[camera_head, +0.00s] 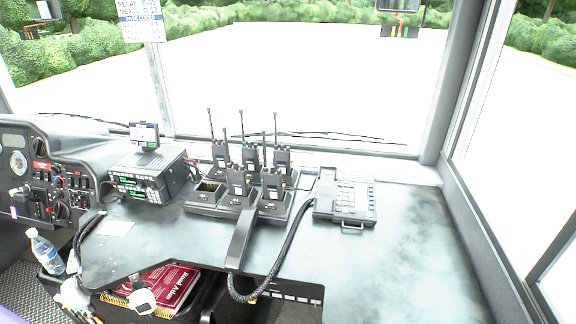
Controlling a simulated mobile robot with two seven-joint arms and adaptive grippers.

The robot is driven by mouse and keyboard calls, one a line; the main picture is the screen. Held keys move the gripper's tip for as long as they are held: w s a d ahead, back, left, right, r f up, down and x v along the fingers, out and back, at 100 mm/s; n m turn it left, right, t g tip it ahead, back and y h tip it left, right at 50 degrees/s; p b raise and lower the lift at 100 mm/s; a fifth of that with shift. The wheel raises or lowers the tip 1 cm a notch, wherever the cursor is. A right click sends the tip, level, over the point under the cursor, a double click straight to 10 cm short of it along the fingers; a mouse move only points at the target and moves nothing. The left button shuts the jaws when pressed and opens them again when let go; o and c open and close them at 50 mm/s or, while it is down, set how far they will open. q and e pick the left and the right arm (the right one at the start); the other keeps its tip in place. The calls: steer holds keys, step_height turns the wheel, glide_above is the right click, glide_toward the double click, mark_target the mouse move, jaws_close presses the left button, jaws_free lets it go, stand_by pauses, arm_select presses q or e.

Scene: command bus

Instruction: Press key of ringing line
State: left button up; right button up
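A dark grey desk phone (344,202) sits on the grey worktop, right of centre, with rows of pale keys on its top face. Its keys are too small to tell which one, if any, is lit or marks a ringing line. A long dark handset (241,240) lies off the phone to its left, its lower end near the front edge of the worktop. A black coiled cord (287,245) runs from the phone side and loops down over the front edge. Neither of my grippers can be made out in the head view.
Several handheld radios stand in a charger (211,210) left of the phone. Two stacked radio units (147,180) stand further left. A water bottle (45,252) and a red book (168,286) are low at left. The worktop (400,245) right of the phone is clear.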

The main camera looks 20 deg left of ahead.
arm_select(q)
steer(key=shift+c, duration=0.6)
stand_by(0.3)
jaws_close()
stand_by(1.3)
